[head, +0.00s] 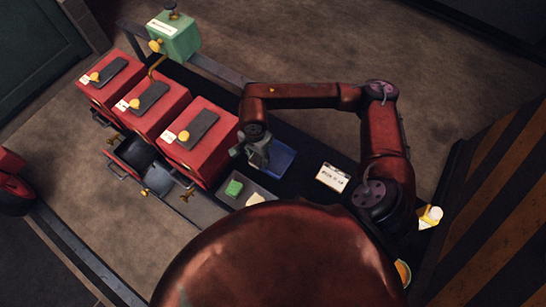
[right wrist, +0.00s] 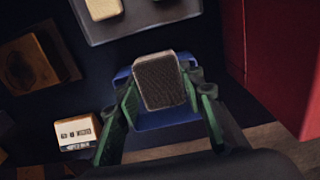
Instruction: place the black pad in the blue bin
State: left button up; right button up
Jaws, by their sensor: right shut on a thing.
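The black pad (right wrist: 162,82) shows in the right wrist view as a dark textured block with a pale rim. My right gripper (right wrist: 160,88) is shut on it, with one green-lined finger on each side. The blue bin (right wrist: 168,120) lies behind the pad in that view, partly hidden by the pad and fingers. In the head view my right gripper (head: 258,160) is at the left side of the blue bin (head: 284,160). The pad cannot be made out there. I cannot tell the pad's height over the bin. My left gripper is not in view.
Three red boxes (head: 205,150) with dark tops stand left of the bin; an open drawer (head: 140,155) juts out below them. A grey tray (head: 221,195) with a green block (head: 234,187) is near the bin. A white label card (head: 332,177) lies to the right.

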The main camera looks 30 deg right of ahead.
send_over(274, 161)
jog(key=f, duration=0.6)
jog(key=shift+a+f+b, duration=0.3)
jog(key=shift+b, duration=0.1)
jog(key=shift+w+d+f, duration=0.1)
jog(key=shift+d+f, duration=0.05)
jog(key=shift+f, duration=0.75)
jog(key=shift+d+f, duration=0.1)
jog(key=shift+f, duration=0.8)
pick_arm(q)
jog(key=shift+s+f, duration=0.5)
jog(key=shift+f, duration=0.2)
jog(key=shift+b, duration=0.3)
pick_arm(e)
jog(key=shift+f, duration=0.2)
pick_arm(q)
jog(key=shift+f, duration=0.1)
pick_arm(e)
jog(key=o, duration=1.2)
jog(key=shift+r, duration=0.1)
jog(key=shift+o, duration=0.2)
jog(key=shift+r, duration=0.45)
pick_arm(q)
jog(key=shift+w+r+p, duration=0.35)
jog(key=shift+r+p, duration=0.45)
pick_arm(e)
notch_tip(274, 161, up, 11)
jog(key=shift+r, duration=0.2)
